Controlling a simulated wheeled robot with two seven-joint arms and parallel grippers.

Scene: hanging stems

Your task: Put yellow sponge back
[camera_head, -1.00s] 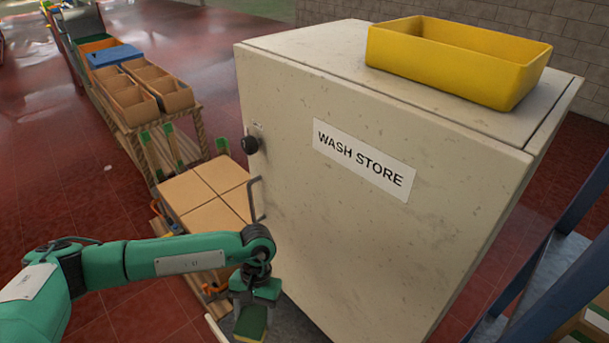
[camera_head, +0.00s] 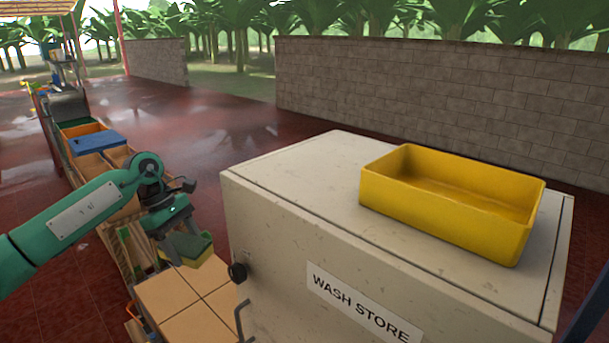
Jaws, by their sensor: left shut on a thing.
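The yellow sponge (camera_head: 205,258) has a green top layer and shows in the head view left of the cabinet. My left gripper (camera_head: 188,246) is shut on it and holds it in the air, a little above the height of the cabinet's black knob. A yellow open tray (camera_head: 450,228) stands on top of the pale cabinet (camera_head: 285,190), to the right of the gripper. The part of its floor that shows looks empty. The cabinet's front bears a "WASH STORE" label (camera_head: 358,308). My right gripper is not in view.
The cabinet's black knob (camera_head: 237,272) and handle (camera_head: 240,320) stick out near the sponge. Cartons (camera_head: 185,300) lie below the gripper, with a blue-lidded crate (camera_head: 95,142) farther back. The cabinet top left of the tray is bare. A block wall (camera_head: 430,110) stands behind.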

